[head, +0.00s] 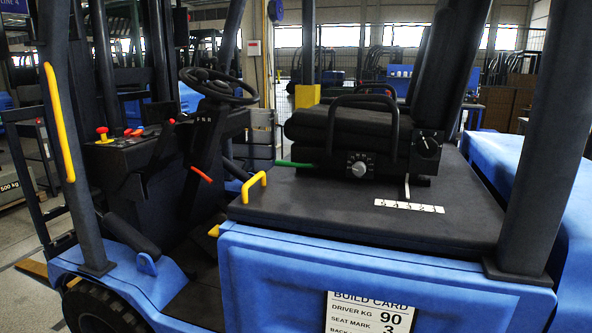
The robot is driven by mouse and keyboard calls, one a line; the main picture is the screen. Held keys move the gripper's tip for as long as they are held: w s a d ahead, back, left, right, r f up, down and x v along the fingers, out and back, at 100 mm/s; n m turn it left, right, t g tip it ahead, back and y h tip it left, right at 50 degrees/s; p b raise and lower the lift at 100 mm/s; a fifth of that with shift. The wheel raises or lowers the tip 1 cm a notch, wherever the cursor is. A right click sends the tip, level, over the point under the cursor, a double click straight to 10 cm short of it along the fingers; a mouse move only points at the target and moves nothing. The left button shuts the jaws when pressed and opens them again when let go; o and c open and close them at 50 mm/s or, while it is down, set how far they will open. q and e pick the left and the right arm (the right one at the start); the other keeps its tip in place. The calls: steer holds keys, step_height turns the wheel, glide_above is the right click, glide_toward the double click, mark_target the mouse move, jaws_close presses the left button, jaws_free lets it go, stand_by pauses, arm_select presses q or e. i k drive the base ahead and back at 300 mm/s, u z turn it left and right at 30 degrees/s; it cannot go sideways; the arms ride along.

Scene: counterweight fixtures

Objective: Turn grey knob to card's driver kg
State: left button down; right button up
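The grey knob (359,168) is on the front of the black seat base, under the cushion (340,132). Small pale marks ring its dial, too small to read, so I cannot tell where it points. The white build card (370,312) is on the blue side panel below the seat. It reads "DRIVER KG 90" and "SEAT MARK 3"; a lower line starting with "BACK" is cut off by the picture's bottom edge. Neither of my grippers is in view.
A black lever (427,141) sits right of the knob, and a green handle (295,164) left of it. A white numbered strip (408,206) lies on the black deck. A yellow grab handle (254,187) and a thick dark post (548,140) flank the seat.

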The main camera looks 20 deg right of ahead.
mark_target(359, 168)
steer(key=u, duration=0.9)
steer(key=i, duration=1.15)
steer(key=z, duration=0.85)
